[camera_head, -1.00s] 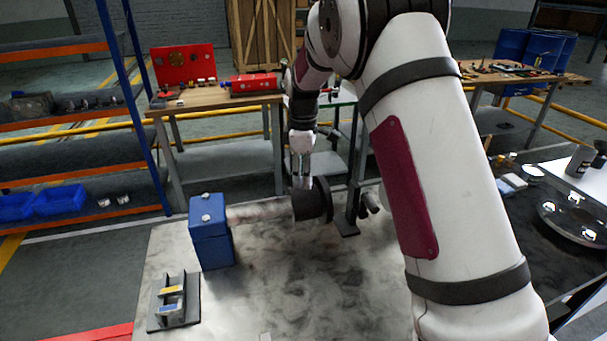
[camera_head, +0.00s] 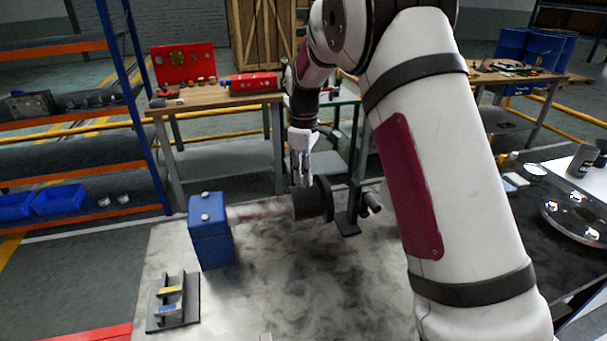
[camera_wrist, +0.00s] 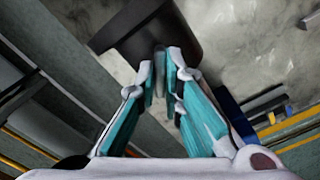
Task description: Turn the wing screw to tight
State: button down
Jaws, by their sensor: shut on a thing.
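My gripper (camera_head: 301,180) points down at the top of a black cylindrical hub (camera_head: 311,205) on the shaft above the workbench. In the wrist view, the gripper's teal-padded fingers (camera_wrist: 164,85) are closed around a small, thin grey piece that looks like the wing screw (camera_wrist: 160,62). The wing screw stands at the dark hub (camera_wrist: 150,30). The fingers hide part of it, and in the head view it cannot be made out. How tight it is does not show.
A blue block (camera_head: 210,232) carries the shaft (camera_head: 262,212) at left. A black stand (camera_head: 347,210) is right of the hub. A small dark rack (camera_head: 172,303) lies at the front left. The bench's front middle is clear. My arm covers the right side.

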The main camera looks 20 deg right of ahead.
jog(key=m+b, duration=0.1)
jog(key=m, duration=0.2)
jog(key=shift+m, duration=0.3)
jog(key=m, duration=0.3)
jog(key=shift+m+b, duration=0.3)
jog(key=m, duration=0.3)
jog(key=shift+m, duration=0.4)
jog(key=m, duration=1)
jog(key=shift+m, duration=0.4)
jog(key=m, duration=0.6)
jog(key=shift+m, duration=0.4)
